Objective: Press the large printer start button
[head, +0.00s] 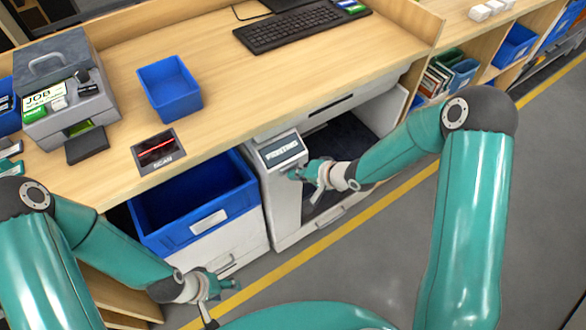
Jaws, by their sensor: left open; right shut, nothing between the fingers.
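The printer (283,190) is a white unit under the desk, with a sloped top panel. A small display (282,152) on that panel seems to read "PRINTING". My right gripper (296,175) is shut and empty, its fingertips at the front edge of the panel, just below the display. I cannot tell whether they touch it. No start button can be made out; the gripper may cover it. My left gripper (222,298) is open and empty, low at the front, below the white drawer front and well away from the printer.
A blue bin (190,235) sits left of the printer under the desk. On the desk (240,90) are a scan pad (158,151), a small blue box (170,92), a grey label machine (66,95) and a keyboard (300,27). Open grey floor lies in front, right of centre.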

